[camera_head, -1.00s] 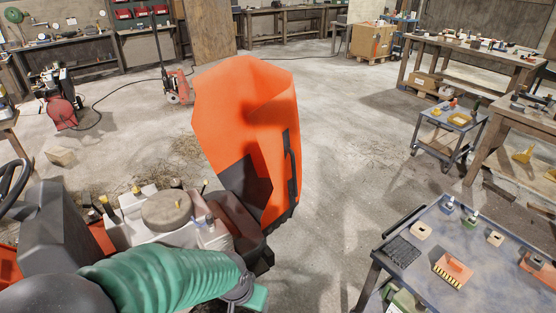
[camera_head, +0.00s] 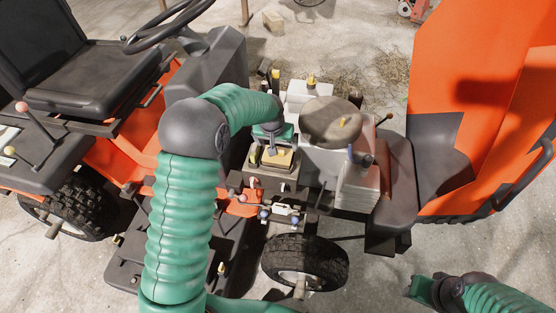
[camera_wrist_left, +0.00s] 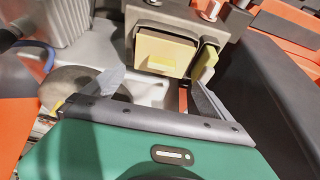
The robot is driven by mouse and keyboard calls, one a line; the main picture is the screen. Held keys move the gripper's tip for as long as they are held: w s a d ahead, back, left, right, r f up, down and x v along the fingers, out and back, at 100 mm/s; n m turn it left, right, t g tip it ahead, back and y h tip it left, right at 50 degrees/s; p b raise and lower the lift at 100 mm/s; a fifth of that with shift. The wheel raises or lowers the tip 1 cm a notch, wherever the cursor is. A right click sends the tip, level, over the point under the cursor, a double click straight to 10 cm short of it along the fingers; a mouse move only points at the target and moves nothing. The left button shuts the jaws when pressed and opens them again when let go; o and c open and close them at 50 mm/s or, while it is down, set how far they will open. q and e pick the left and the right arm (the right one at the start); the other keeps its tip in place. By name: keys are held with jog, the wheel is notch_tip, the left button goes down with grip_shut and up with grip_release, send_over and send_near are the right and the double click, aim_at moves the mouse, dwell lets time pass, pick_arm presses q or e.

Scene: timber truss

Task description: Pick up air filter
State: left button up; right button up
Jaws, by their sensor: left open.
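The air filter appears to be the yellow, boxy block (camera_head: 278,159) in a dark housing on the open engine of an orange tractor. In the left wrist view a pale yellow block (camera_wrist_left: 163,54) sits in a grey-brown housing, just beyond my fingers. My left gripper (camera_head: 271,146) reaches down over the engine, right above the yellow block. In the left wrist view its fingers (camera_wrist_left: 157,88) are spread with nothing held between them, and they appear apart from the block. My right gripper (camera_head: 422,291) is at the lower right, clear of the tractor; its jaw state is unclear.
A round brown cap (camera_head: 332,120) on the engine stands close right of my left gripper. The raised orange hood (camera_head: 480,90) stands farther right. The steering wheel (camera_head: 170,22) and black seat (camera_head: 75,80) are at the left. Open concrete floor lies around the tractor.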

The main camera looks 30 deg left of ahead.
pick_arm(q)
jog(key=shift+s+d+f, duration=0.1)
jog(key=shift+f, duration=0.25)
jog(key=x, duration=0.1)
jog(key=b+x, duration=0.1)
jog(key=x, duration=0.3)
jog(key=shift+s+f+b, duration=0.15)
jog(key=shift+s+b, duration=0.2)
jog(key=shift+b, duration=0.05)
jog(key=shift+w+f, duration=0.15)
jog(key=shift+r, duration=0.2)
jog(key=shift+c, duration=0.3)
jog(key=c, duration=1)
notch_tip(320, 180, up, 9)
jog(key=p, duration=0.2)
jog(key=shift+r+p, duration=0.1)
jog(key=shift+p, duration=0.3)
jog(key=shift+r, duration=0.45)
